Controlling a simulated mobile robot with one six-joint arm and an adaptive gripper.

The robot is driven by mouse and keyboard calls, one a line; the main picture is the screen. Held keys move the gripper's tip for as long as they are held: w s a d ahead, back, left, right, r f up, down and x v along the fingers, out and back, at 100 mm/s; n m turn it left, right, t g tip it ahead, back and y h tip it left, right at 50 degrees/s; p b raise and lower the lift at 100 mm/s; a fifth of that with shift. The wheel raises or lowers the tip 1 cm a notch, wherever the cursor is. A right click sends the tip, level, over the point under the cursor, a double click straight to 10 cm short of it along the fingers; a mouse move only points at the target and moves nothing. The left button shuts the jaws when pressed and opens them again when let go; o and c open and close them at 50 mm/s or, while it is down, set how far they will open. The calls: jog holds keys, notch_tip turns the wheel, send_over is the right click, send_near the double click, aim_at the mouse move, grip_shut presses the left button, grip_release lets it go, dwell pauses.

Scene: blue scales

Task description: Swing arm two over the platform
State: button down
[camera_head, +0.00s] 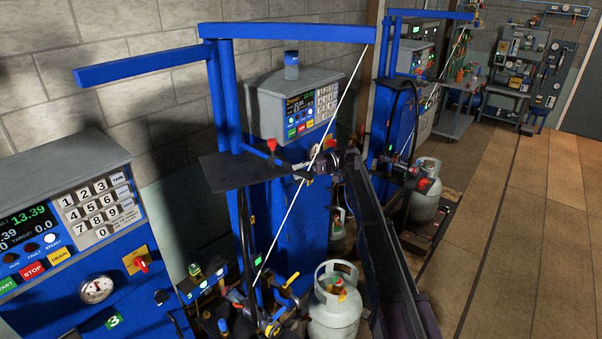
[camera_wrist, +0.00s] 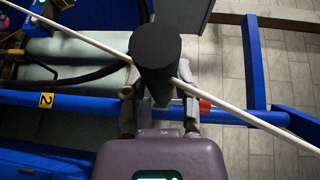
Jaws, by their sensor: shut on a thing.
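My gripper (camera_head: 322,163) is in the middle of the head view, beside the blue scale (camera_head: 301,225). In the wrist view my gripper (camera_wrist: 160,108) has its fingers closed around the lower end of a black tapered grip (camera_wrist: 155,52). A blue bar with a yellow "2" tag (camera_wrist: 46,99) runs across behind the fingers; I take it for arm two. Its link to the grip is hidden. An overhead blue boom (camera_head: 290,32) tops the post. A thin white rod (camera_head: 300,195) slants down from the boom's right end, passing close to my gripper. The platform is mostly hidden.
A white gas cylinder (camera_head: 335,300) stands below my arm, with valves and hoses to its left. Scale three (camera_head: 95,275) is at the lower left. Another scale and a cylinder (camera_head: 427,192) stand behind. The tan floor (camera_head: 520,230) at right is clear.

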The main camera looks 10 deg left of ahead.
jog(key=shift+s, duration=0.2)
jog(key=shift+c, duration=2)
grip_release()
